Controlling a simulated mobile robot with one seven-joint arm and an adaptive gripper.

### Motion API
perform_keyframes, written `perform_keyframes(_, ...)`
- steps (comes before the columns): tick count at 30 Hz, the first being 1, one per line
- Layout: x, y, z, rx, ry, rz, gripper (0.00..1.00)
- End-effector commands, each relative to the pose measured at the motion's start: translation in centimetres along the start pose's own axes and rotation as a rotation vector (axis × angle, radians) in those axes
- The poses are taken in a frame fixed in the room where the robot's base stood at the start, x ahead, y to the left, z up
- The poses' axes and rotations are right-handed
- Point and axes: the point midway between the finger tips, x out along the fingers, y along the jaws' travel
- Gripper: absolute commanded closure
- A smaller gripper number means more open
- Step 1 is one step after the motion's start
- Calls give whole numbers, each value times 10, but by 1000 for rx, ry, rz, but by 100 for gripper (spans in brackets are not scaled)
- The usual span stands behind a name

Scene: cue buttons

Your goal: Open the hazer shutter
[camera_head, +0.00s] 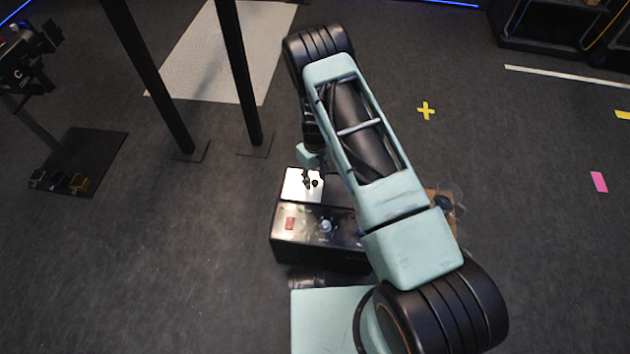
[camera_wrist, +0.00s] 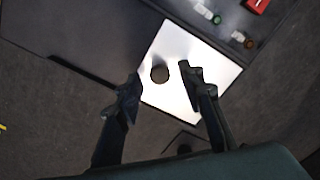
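The hazer is a black box (camera_head: 312,257) on the floor in the head view, partly hidden by my arm. A bright metal plate (camera_head: 292,188) lies at its far left; it also shows in the wrist view (camera_wrist: 170,98). A small dark round spot (camera_wrist: 159,74) sits on the plate; I cannot tell whether it is a knob or a hole. My gripper (camera_wrist: 160,77) is open and empty in the wrist view, its fingers spread to either side of the spot. How high the fingertips are above the plate is unclear. In the head view my gripper (camera_head: 310,181) is over the plate.
The box panel carries a red switch (camera_wrist: 257,4), a green light (camera_wrist: 216,19) and an amber light (camera_wrist: 248,42). A round dial (camera_head: 326,227) is on the box's near part. Two black posts (camera_head: 245,85) stand behind left. Floor at right is mostly clear.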

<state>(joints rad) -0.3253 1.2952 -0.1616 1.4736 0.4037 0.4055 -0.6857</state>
Motion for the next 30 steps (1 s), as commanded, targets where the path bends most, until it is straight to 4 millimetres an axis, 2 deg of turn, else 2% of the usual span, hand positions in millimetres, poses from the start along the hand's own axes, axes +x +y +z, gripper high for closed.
perform_keyframes(3,8,0,0,-1,0,0,64)
perform_keyframes(12,9,0,0,0,0,0,64)
perform_keyframes(22,9,0,0,0,0,0,100)
perform_keyframes(30,9,0,0,0,0,0,100)
